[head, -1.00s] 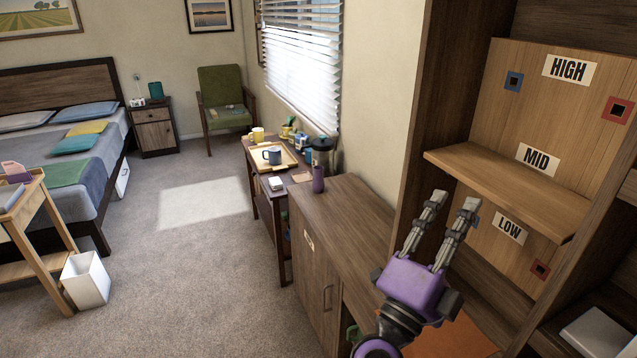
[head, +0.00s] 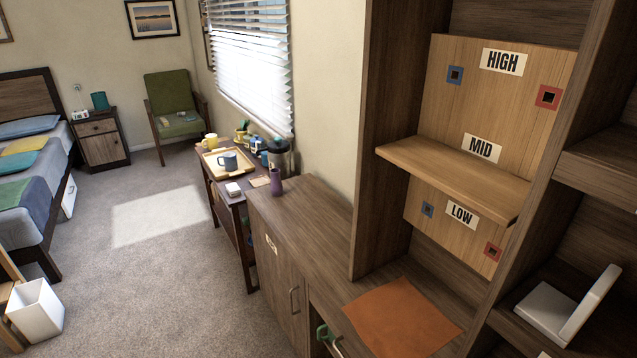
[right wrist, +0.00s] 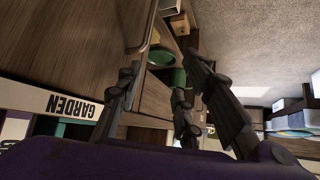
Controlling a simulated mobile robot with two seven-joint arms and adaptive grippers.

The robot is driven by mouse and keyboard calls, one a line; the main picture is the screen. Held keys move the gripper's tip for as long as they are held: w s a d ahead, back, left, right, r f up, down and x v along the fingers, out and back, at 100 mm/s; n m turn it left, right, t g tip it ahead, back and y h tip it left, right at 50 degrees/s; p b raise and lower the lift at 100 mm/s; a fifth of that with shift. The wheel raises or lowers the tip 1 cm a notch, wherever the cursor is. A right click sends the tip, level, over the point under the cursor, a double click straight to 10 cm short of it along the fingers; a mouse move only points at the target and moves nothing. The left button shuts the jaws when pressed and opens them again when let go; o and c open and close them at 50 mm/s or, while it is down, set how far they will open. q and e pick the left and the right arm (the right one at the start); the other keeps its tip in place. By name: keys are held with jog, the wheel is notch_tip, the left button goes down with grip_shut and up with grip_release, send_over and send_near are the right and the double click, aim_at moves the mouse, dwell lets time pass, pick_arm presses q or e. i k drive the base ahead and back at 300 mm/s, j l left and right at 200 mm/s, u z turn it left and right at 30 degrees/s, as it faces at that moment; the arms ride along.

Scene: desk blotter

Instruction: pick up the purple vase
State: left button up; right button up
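The purple vase (head: 276,182) stands upright at the far end of the wooden cabinet top (head: 300,215), left of centre in the head view. Neither gripper shows in the head view now, and nothing touches the vase. My right gripper (right wrist: 165,65) shows in the right wrist view with its dark fingers spread apart and no object held between them. I do not make out the vase in that view. My left gripper is out of sight.
Beyond the vase, a side table holds a tray (head: 228,175) with mugs and a dark press (head: 281,158). An orange mat (head: 402,318) lies on the near cabinet top. A labelled shelf unit (head: 450,160) rises at right. The cabinet top between mat and vase is clear.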

aim_at(276, 186)
jog(key=i+j+z, duration=0.1)
jog(key=j+z, duration=0.15)
jog(key=i+j+z, duration=0.1)
jog(key=j+z, duration=0.45)
jog(key=i+j+z, duration=0.15)
jog(key=j, duration=0.45)
jog(key=j+z, duration=0.15)
jog(key=j, duration=0.4)
